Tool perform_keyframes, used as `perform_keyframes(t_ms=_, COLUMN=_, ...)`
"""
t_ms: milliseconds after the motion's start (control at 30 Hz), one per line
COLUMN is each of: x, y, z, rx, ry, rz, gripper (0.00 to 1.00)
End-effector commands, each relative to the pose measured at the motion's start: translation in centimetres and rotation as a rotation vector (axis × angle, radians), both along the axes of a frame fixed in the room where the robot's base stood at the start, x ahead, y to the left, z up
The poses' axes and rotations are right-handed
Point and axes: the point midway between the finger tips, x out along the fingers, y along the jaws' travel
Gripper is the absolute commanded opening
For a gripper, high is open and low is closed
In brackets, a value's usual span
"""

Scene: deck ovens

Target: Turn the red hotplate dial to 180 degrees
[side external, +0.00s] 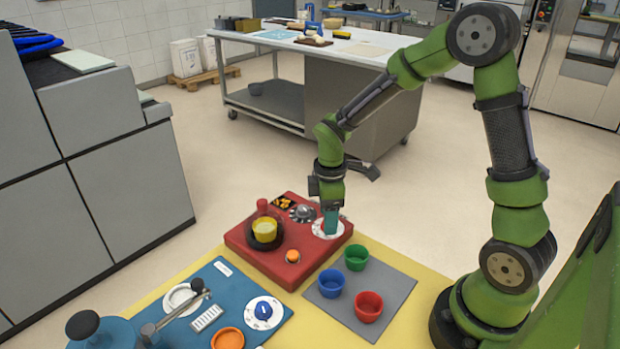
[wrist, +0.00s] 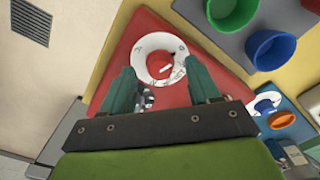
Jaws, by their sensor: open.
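The red hotplate (side external: 268,264) stands at the back of the yellow table. Its dial (side external: 318,230) is a white disc at its right end, partly covered by my gripper. In the wrist view the dial (wrist: 142,65) shows a red knob (wrist: 163,63) at the centre of a white ring with dark marks; the marks and the setting are too small to read. My gripper (wrist: 161,70) is open, with its teal fingers apart on either side of the knob in the picture. In the side view my gripper (side external: 331,226) points down over the dial; contact cannot be told.
A yellow pot (side external: 265,228), an orange button (side external: 292,256) and a dark dial (side external: 302,213) are on the hotplate. Green (side external: 356,257), blue (side external: 331,283) and red (side external: 369,306) cups stand on a grey mat (side external: 397,284). A blue panel (side external: 225,287) lies at front left.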

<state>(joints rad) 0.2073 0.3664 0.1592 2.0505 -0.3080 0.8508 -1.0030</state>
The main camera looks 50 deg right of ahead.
Motion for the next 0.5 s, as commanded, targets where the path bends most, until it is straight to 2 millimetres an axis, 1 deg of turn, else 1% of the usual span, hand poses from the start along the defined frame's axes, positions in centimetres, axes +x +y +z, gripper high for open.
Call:
perform_keyframes(t_ms=100, x=-0.06, y=0.01, z=-0.76, rx=0.001, ry=0.002, rz=0.0, gripper=0.61)
perform_keyframes(t_ms=400, x=-0.03, y=0.0, z=-0.9, rx=0.0, ry=0.0, rz=0.0, gripper=0.61)
perform_keyframes(t_ms=467, x=-0.02, y=-0.01, z=-0.89, rx=0.0, ry=0.0, rz=0.0, gripper=0.52)
perform_keyframes(t_ms=500, x=-0.02, y=-0.01, z=-0.89, rx=0.0, ry=0.0, rz=0.0, gripper=0.46)
